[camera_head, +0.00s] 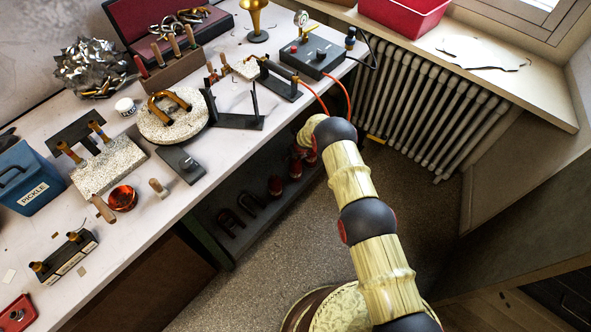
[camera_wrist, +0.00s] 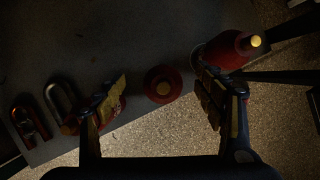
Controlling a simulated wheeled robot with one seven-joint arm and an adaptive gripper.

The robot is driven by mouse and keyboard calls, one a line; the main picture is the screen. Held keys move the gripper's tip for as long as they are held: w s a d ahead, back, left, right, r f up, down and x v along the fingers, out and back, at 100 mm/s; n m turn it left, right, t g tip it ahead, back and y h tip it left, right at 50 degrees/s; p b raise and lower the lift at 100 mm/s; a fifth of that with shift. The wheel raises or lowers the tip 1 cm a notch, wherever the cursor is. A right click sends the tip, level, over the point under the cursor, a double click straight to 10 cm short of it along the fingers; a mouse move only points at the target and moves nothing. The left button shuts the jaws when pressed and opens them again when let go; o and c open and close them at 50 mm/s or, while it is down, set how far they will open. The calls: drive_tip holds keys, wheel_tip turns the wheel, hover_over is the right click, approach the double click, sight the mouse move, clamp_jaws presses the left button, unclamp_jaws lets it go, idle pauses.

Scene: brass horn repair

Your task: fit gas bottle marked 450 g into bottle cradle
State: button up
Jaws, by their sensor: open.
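In the wrist view my gripper (camera_wrist: 162,76) is open, its two fingers spread left and right. A second red bottle (camera_wrist: 238,46) is just beyond the right finger, and a third reddish one is mostly hidden behind the left finger. No weight marking is readable on any of them. I cannot identify the bottle cradle with certainty.
The shelf (camera_head: 240,212) lies beneath the bench (camera_head: 188,205); dark U-shaped pieces (camera_head: 229,222) lie on it. The bench is crowded with a blue PICKLE box (camera_head: 30,182), stone blocks and a control box (camera_head: 312,55). A radiator (camera_head: 430,110) is at right. The middle floor is clear.

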drive_tip(key=b+x, duration=0.1)
drive_tip(key=x, duration=0.2)
drive_tip(key=b+x, duration=0.1)
drive_tip(key=shift+s+d+f+b, duration=0.2)
drive_tip(key=shift+d+f+b, duration=0.1)
drive_tip(key=shift+f, duration=0.05)
drive_tip(key=shift+w+a+f, duration=0.1)
drive_tip(key=shift+w+f, duration=0.1)
drive_tip(key=shift+f, duration=0.1)
drive_tip(key=shift+c, duration=1.4)
drive_tip(key=c, duration=1.5)
drive_tip(key=shift+s, duration=0.1)
clamp_jaws()
drive_tip(key=shift+r, duration=0.1)
